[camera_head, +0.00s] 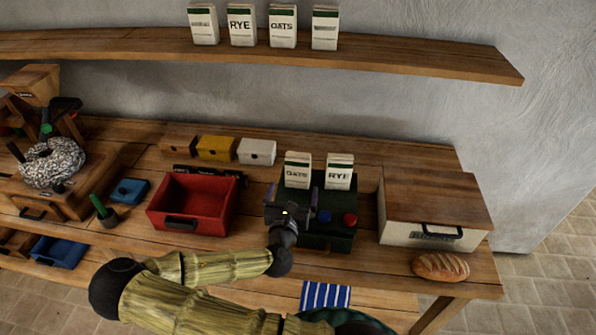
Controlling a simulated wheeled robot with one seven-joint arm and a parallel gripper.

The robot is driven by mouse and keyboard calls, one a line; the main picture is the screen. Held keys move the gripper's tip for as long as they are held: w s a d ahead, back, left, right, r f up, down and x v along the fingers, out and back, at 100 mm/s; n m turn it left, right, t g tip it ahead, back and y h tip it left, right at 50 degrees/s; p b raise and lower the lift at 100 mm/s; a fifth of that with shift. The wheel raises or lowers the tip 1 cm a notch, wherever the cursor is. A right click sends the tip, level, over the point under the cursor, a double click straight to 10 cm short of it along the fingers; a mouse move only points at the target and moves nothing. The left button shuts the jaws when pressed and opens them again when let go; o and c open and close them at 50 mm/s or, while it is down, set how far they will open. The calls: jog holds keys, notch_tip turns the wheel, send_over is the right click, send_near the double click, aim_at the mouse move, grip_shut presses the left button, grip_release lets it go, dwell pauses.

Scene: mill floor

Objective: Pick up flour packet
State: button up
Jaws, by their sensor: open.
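Several white packets with green tops stand upright. On the wall shelf are a packet with an unreadable label (203,25), a RYE packet (241,25), an OATS packet (283,26) and another unreadable one (324,28). An OATS packet (298,170) and a RYE packet (340,172) stand at the back of a dark green box-like unit (318,241) on the bench. I cannot tell which packet is flour. My gripper (287,203) is open and empty, over the left front of the green unit, just below the lower OATS packet in the picture.
A red bin (193,206) stands left of the green unit. A white lidded box (432,229) and a bread loaf (440,266) are at right. Small yellow (215,148) and white (256,152) boxes line the back. A millstone device (53,163) is at left.

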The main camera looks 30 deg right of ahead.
aim_at(298, 166)
jog(key=p+x, duration=0.3)
jog(key=x, duration=0.5)
jog(key=shift+w+d+r, duration=0.1)
jog(key=shift+w+d, duration=0.05)
jog(key=shift+w, duration=0.25)
jog(key=shift+w+d, duration=0.3)
jog(key=shift+w, duration=0.15)
jog(key=shift+w+d+p, duration=0.15)
jog(key=shift+w+p, duration=0.15)
jog(key=shift+p, duration=0.35)
jog(key=p+x, duration=0.2)
jog(key=x, duration=0.2)
jog(key=shift+w+r, duration=0.1)
jog(key=shift+w, duration=0.2)
